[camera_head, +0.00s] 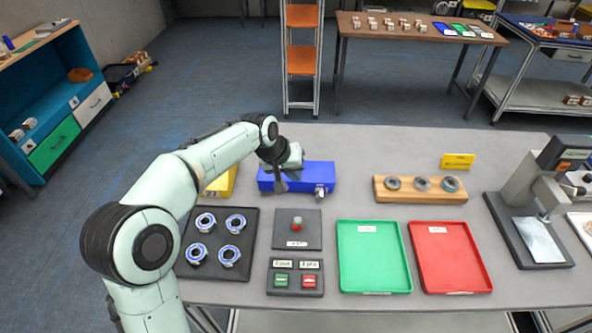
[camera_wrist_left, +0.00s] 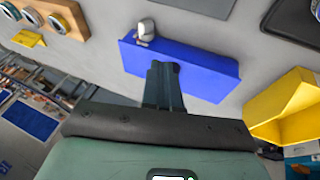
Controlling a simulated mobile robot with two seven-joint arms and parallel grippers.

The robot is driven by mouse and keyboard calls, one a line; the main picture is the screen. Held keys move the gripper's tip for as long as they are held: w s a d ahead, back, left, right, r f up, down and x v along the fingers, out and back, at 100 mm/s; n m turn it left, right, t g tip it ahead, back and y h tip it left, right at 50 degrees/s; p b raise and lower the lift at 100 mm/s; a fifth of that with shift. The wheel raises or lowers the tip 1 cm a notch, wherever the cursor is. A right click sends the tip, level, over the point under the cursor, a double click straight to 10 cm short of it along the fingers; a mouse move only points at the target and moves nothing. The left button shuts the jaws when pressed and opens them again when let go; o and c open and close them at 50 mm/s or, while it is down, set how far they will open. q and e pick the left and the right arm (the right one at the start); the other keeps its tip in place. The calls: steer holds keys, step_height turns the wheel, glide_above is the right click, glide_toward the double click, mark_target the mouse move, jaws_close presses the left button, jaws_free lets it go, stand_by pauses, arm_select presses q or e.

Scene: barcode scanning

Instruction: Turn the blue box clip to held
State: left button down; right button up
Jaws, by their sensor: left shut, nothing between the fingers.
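The blue box (camera_head: 312,173) lies on the grey table, left of the middle in the head view. It also fills the middle of the left wrist view (camera_wrist_left: 208,80). A metal clip (camera_head: 320,190) sits at its near right end; the wrist view shows it as a silver knob (camera_wrist_left: 146,29). My left gripper (camera_head: 281,184) is above the left part of the box in the head view. In the wrist view its fingers (camera_wrist_left: 163,72) are together and empty, overlapping the box's edge. I cannot tell if they touch it. My right gripper is not in view.
A yellow bin (camera_head: 221,183) stands left of the box, partly behind my arm. A black tray of ringed parts (camera_head: 240,253), a button panel (camera_head: 296,291), a green tray (camera_head: 373,283) and a red tray (camera_head: 450,280) lie nearer. A wooden block with rings (camera_head: 420,197) stands right.

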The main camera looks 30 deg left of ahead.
arm_select(q)
glide_above(318, 194)
steer(key=s+a, duration=0.3)
step_height(318, 194, down, 7)
steer(key=shift+a+r, duration=0.1)
steer(key=shift+w+d+f, duration=0.25)
steer(key=shift+d+f, duration=0.05)
steer(key=shift+d, duration=0.15)
steer(key=shift+w+d+f, duration=0.2)
steer(key=shift+d+f, duration=0.05)
steer(key=shift+d, duration=0.2)
steer(key=shift+w+d+f, duration=0.25)
steer(key=shift+d+f, duration=0.1)
